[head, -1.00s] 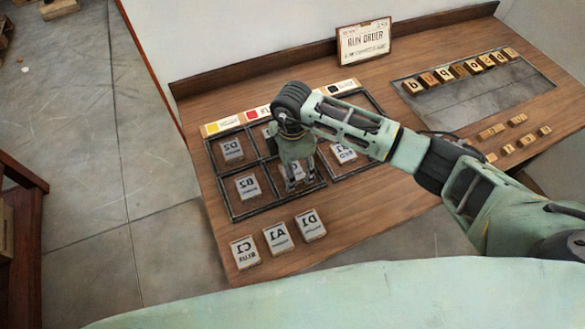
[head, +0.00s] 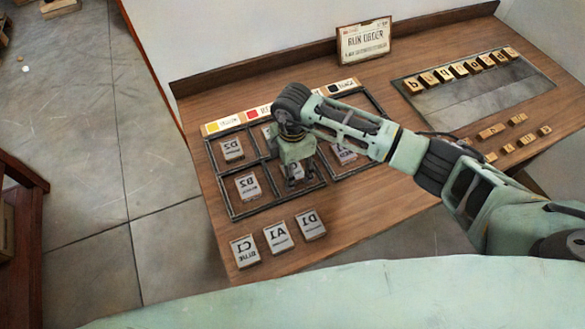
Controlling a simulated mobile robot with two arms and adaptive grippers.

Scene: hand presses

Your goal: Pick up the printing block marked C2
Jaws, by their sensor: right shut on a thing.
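My right gripper (head: 297,182) points down into the lower middle compartment of the black-framed rack (head: 232,213). It is shut on a printing block there, mostly hidden by the jaws, so its marking cannot be read now. Blocks D2 (head: 231,149) and B2 (head: 247,186) lie in the left column, with mirrored letters. Another block (head: 345,155) shows partly behind my right arm in the right column. Blocks C1 (head: 244,250), A1 (head: 278,237) and D1 (head: 311,224) lie in a row on the wooden table in front of the rack. My left gripper is not in view.
Colour labels (head: 224,125) run along the rack's back edge. A "run order" sign (head: 363,41) stands at the table's back. At the right, a grey recessed plate (head: 478,90) has a row of wooden letter blocks (head: 460,70), with several loose ones (head: 518,119) in front.

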